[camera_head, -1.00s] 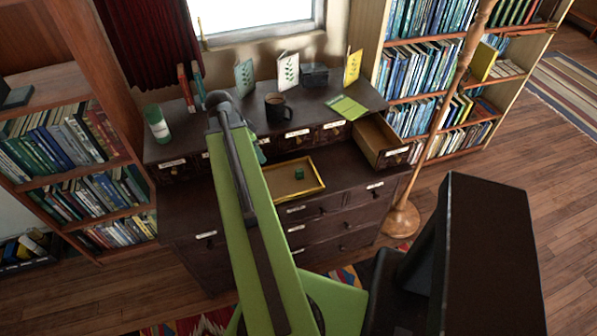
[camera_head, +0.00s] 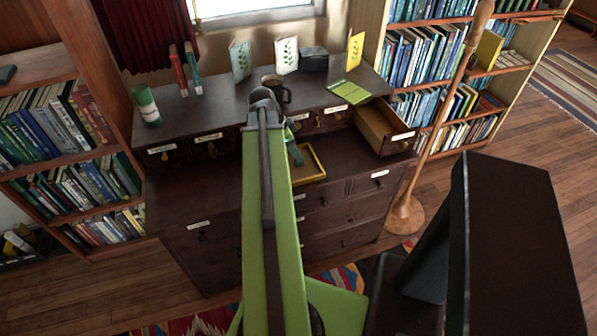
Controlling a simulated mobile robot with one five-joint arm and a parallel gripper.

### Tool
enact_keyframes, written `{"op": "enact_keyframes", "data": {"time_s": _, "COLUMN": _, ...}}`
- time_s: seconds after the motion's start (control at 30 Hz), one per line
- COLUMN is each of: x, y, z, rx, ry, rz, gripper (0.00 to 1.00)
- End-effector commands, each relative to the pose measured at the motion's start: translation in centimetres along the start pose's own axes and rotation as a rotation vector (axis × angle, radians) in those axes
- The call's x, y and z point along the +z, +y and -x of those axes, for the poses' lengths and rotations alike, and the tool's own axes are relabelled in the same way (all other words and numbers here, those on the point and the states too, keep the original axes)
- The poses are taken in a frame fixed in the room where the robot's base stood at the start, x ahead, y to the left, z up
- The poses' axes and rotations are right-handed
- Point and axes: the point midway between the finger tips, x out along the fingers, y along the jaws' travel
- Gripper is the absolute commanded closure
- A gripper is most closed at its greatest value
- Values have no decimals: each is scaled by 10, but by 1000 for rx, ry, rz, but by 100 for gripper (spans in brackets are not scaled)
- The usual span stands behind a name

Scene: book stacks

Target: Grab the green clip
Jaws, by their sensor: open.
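The yellow-rimmed tray (camera_head: 323,174) lies on the dark cabinet's lower top, its left part hidden behind my green arm. A small green block-like thing, likely the green clip, sat in it in the earlier view. I cannot make it out separately now. My gripper (camera_head: 294,150) shows only as a teal-green part beside the arm's far end, over the tray in the picture. It is open. Most of it is hidden by the arm, and I cannot tell whether it touches the clip.
A dark mug (camera_head: 276,88) stands on the upper shelf, just behind my arm's end. An open drawer (camera_head: 384,127) juts out at the right. A green-and-white can (camera_head: 147,106) stands at the left. A wooden lamp pole (camera_head: 436,130) rises right of the cabinet.

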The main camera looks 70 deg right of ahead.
Motion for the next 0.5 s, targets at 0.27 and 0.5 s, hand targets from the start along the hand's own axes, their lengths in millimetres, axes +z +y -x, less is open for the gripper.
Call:
{"op": "enact_keyframes", "data": {"time_s": 0.27, "x": 2, "y": -1, "z": -15, "rx": 0, "ry": 0, "rz": 0, "gripper": 57}}
{"op": "enact_keyframes", "data": {"time_s": 0.5, "x": 7, "y": -5, "z": -56, "rx": 0, "ry": 0, "rz": 1, "gripper": 57}}
